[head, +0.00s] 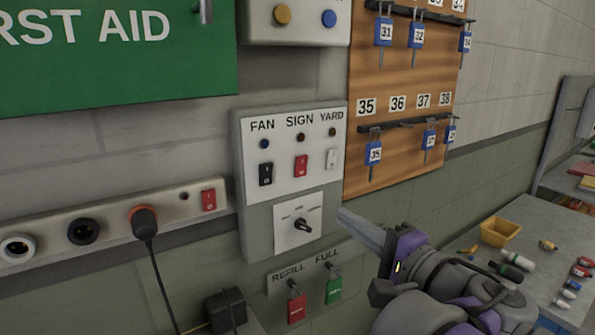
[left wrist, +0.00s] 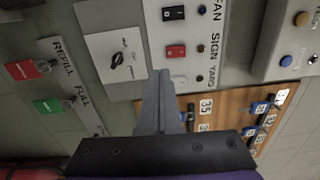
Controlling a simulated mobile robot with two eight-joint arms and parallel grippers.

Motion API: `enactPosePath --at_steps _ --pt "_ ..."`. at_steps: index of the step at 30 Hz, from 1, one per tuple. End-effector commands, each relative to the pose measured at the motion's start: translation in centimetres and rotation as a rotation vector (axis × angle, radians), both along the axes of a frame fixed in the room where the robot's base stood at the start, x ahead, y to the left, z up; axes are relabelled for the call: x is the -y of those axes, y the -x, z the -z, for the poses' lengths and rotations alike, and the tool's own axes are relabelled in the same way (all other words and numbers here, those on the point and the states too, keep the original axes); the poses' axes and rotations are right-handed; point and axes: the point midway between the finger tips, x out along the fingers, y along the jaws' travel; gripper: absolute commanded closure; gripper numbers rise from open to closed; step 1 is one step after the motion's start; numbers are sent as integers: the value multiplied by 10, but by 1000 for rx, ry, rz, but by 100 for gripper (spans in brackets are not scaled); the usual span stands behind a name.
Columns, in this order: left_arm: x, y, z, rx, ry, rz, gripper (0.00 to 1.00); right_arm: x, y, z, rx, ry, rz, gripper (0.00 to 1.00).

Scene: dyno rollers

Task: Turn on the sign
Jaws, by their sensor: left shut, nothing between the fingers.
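The switch panel (head: 245,140) on the wall has three rocker switches labelled FAN, SIGN and YARD. The SIGN switch (head: 301,166) is a red rocker, and it also shows in the left wrist view (left wrist: 176,51). The small lamp (head: 300,137) above it looks dark. My left gripper (head: 346,214) is shut and empty, its fingers pointing at the wall to the lower right of the switches. In the left wrist view the closed fingers (left wrist: 160,80) end near the rotary knob plate and the YARD switch. I cannot tell whether they touch the panel. My right gripper is not in view.
The black FAN switch (head: 266,174) and white YARD switch (head: 333,159) flank the SIGN switch. A rotary knob (head: 302,225) sits below. REFILL and FULL tags (head: 297,308) hang lower. A key board (head: 400,80) is at right, a socket strip (head: 110,212) at left.

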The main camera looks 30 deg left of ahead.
Motion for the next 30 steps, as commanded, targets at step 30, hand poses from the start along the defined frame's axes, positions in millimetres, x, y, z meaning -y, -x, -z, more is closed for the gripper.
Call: enactPosePath --at_steps 30 --pt "-53 -44 -42 78 -81 3 100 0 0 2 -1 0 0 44"
